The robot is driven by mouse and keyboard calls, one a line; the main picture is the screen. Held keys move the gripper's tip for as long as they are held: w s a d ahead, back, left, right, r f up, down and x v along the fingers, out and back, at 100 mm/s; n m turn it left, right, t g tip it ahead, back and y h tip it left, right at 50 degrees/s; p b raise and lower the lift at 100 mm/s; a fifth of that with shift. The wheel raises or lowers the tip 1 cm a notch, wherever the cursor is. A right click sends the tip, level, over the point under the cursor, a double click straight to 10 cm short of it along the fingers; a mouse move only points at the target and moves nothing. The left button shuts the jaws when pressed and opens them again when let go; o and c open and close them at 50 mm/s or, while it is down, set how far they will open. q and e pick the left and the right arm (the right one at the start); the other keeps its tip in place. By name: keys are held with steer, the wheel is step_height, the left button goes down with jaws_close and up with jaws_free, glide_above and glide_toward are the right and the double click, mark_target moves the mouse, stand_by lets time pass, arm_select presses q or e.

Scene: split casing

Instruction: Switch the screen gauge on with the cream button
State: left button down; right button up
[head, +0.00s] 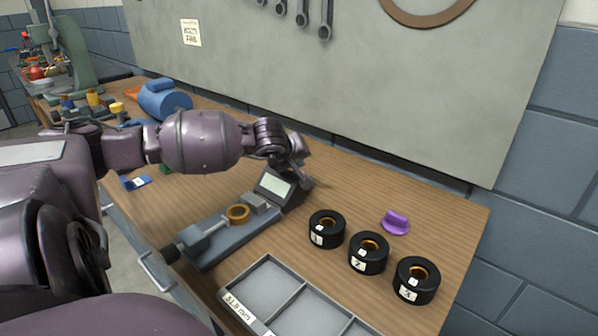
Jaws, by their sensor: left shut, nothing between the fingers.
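The screen gauge (274,186) stands on the wooden bench as a dark housing with a pale, blank-looking screen, at the far end of a grey measuring bed (226,238). An orange-brown ring (238,213) sits on the bed. My left gripper (305,182) is shut and empty, with its fingertips close by the right side of the gauge housing. I cannot tell whether they touch it. I cannot make out the cream button; the gripper may hide it. My right gripper is not in view.
Three black rings with labels (326,229), (368,253), (416,280) stand to the right, with a purple piece (396,222) behind them. A grey divided tray (262,262) lies in front. A grey board (340,85) rises behind the bench. A blue tool (163,100) lies back left.

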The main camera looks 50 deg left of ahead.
arm_select(q)
steer(key=shift+s+d+f, duration=0.1)
steer(key=shift+s+f, duration=0.05)
steer(key=shift+f, duration=0.4)
steer(key=shift+s+f, duration=0.15)
steer(key=shift+f, duration=0.4)
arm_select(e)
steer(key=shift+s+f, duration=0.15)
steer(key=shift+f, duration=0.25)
arm_select(q)
steer(key=shift+s+f+b, duration=0.1)
steer(key=shift+f+b, duration=0.3)
steer(key=shift+b, duration=0.05)
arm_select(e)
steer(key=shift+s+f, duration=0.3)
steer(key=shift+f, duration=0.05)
arm_select(q)
steer(key=shift+r, duration=0.2)
steer(key=shift+w+r+p, duration=0.25)
steer(key=shift+r, duration=0.55)
steer(key=shift+w+r+p, duration=0.25)
steer(key=shift+r, duration=0.5)
steer(key=shift+r+p, duration=0.5)
steer(key=shift+r, duration=1.5)
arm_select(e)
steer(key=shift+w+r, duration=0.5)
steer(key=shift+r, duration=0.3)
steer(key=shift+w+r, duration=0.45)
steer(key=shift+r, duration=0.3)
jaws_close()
